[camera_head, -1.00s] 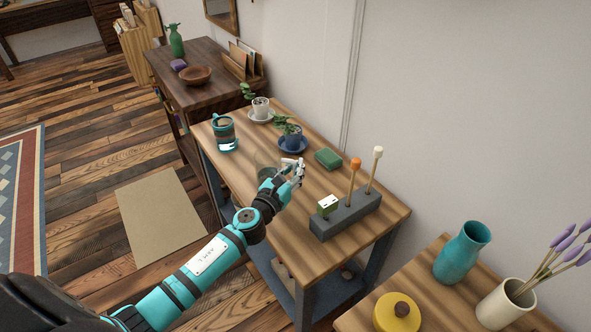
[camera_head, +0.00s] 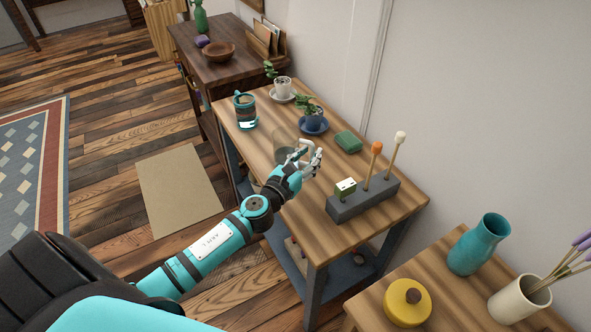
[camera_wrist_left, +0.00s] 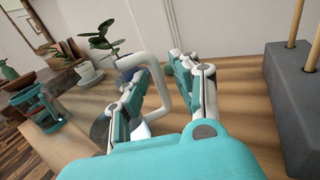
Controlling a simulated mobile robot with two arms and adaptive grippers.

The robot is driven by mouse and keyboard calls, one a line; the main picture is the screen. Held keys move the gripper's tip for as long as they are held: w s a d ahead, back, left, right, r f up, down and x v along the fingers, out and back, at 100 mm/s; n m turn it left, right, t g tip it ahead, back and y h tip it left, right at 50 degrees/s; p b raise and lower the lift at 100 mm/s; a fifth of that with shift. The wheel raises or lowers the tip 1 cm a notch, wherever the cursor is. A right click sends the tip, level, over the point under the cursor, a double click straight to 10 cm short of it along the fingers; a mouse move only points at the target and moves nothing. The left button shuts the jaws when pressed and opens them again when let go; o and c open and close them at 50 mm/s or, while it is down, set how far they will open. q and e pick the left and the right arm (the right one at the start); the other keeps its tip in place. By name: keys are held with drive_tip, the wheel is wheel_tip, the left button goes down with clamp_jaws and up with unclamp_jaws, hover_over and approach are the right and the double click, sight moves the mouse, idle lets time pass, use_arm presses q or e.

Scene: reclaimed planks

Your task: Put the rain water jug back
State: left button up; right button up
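A clear glass jug (camera_head: 284,144) with a pale handle stands on the wooden table (camera_head: 268,164). In the left wrist view its pale handle loop (camera_wrist_left: 159,84) rises between my fingers, and its glass body is mostly hidden behind the left finger. My left gripper (camera_head: 309,157) is at the handle, with the fingers on either side and a gap showing between them; it looks open. A teal-banded glass vessel with a handle (camera_head: 245,112) stands further back on the same table and shows in the left wrist view (camera_wrist_left: 36,104). My right gripper is not in view.
Close by are a blue potted plant on a saucer (camera_head: 312,122), a green block (camera_head: 348,142) and a grey holder (camera_head: 362,202) with upright sticks. A white potted plant (camera_head: 282,88) stands behind.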

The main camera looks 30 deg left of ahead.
use_arm(q)
drive_tip(key=s, duration=0.6)
drive_tip(key=s+b, duration=0.1)
drive_tip(key=s, duration=0.1)
drive_tip(key=shift+s+a+r, duration=0.1)
drive_tip(key=shift+s+a, duration=0.15)
drive_tip(key=shift+s, duration=0.15)
